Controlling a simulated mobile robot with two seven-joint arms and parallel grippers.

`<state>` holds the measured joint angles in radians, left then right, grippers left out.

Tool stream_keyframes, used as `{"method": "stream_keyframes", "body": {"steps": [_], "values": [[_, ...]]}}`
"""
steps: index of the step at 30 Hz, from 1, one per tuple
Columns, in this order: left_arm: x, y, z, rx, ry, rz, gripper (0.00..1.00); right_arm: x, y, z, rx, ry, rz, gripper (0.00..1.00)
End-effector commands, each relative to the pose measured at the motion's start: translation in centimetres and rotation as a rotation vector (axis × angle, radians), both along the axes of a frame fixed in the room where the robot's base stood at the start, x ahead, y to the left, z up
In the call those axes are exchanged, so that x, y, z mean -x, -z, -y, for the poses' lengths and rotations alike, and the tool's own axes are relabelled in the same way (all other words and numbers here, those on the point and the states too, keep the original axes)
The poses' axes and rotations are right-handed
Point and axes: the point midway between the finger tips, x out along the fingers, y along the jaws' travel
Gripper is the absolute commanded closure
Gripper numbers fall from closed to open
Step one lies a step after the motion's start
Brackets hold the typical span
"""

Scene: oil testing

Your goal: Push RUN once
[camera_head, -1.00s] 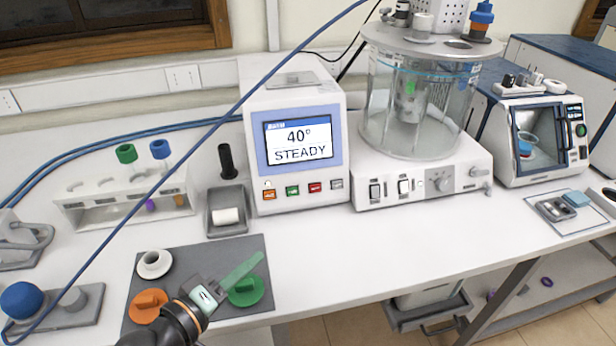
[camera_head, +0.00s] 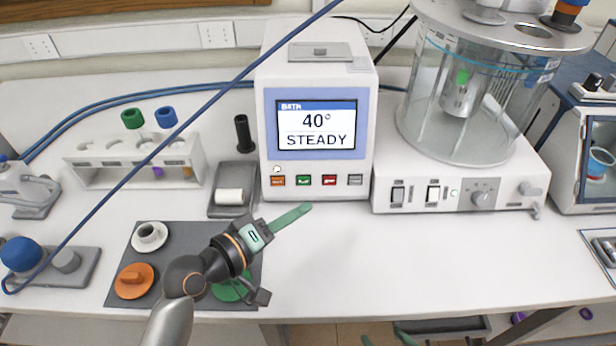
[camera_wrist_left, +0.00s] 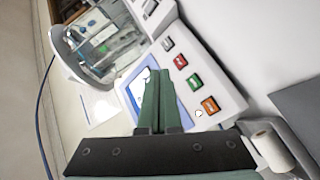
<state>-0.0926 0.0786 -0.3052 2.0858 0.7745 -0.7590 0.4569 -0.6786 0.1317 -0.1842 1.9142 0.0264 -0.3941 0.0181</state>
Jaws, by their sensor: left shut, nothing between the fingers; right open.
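The bath unit (camera_head: 318,110) has a screen (camera_head: 316,126) reading "40° STEADY". Below it are an orange (camera_head: 277,181), a green (camera_head: 303,180), a red (camera_head: 329,180) and a grey button (camera_head: 355,180); their labels are too small to read. The buttons also show in the left wrist view, the green one (camera_wrist_left: 194,82) right of the fingers. My left gripper (camera_head: 306,208) is shut and empty, its green fingertips just below and in front of the green button, apart from it in the picture. My right gripper (camera_head: 386,338) shows only its open green fingertips at the bottom edge.
A tube rack (camera_head: 100,175) stands left. A glass bath vessel (camera_head: 420,100) stands right. A blue cable (camera_head: 190,120) crosses the view.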

Motion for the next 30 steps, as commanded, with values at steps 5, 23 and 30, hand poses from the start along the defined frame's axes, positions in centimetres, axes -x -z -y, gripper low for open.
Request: {"method": "stream_keyframes", "body": {"steps": [5, 23, 30], "values": [[0.0, 0.0, 0.0, 0.000, 0.000, 0.000, 1.00, 0.1, 0.1, -0.1, -0.002, 0.001, -0.002, 0.18], [-6.1, 2.7, 0.0, 0.000, 0.000, 0.002, 1.00, 0.1, 4.9, -0.1, -0.002, 0.001, -0.002, 0.18], [-7.9, 3.3, 0.0, -0.001, 0.000, 0.000, 1.00, 0.1, 5.5, 0.0, -0.001, 0.001, -0.002, 0.18]]}}
